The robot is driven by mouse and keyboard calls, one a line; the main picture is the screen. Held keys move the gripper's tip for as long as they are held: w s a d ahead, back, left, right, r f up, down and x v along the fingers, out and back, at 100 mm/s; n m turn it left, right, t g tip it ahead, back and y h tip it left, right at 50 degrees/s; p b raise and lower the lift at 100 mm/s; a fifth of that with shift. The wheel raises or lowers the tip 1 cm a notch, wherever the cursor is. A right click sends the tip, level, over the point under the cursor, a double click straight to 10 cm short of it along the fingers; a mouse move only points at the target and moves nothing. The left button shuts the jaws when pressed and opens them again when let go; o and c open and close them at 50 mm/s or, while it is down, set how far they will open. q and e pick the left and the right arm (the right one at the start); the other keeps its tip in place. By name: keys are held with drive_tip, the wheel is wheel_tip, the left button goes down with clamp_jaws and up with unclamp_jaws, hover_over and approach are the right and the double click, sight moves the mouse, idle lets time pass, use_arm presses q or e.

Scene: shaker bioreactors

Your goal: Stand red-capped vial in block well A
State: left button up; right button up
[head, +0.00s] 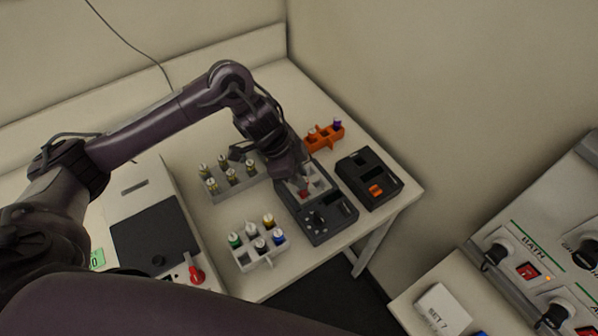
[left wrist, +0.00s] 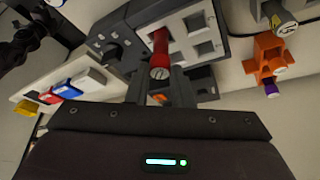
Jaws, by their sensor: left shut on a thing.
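The red-capped vial (left wrist: 160,48) is between the fingers of my left gripper (left wrist: 161,92), which is shut on it. In the head view a bit of its red (head: 304,193) shows below the left gripper (head: 300,186). The white block (left wrist: 203,28) with square wells sits on a dark grey device (head: 325,222); the block also shows in the head view (head: 319,176). The vial is at one corner well of the block in the wrist view. I cannot tell how deep it sits or which well is A. My right gripper is out of view.
A grey rack (head: 221,194) of vials and a white rack (head: 269,257) of coloured-cap vials stand left of the device. An orange rack (head: 322,139) stands behind it. A dark box (head: 371,170) is close on its right. The table edge is near the front.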

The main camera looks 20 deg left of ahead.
use_arm(q)
drive_tip(key=shift+f+b, duration=0.3)
drive_tip(key=shift+f, duration=0.4)
drive_tip(key=shift+f, duration=0.1)
drive_tip(key=o, duration=1)
wheel_tip(320, 180, up, 7)
drive_tip(key=p, duration=0.7)
drive_tip(key=shift+s, duration=0.1)
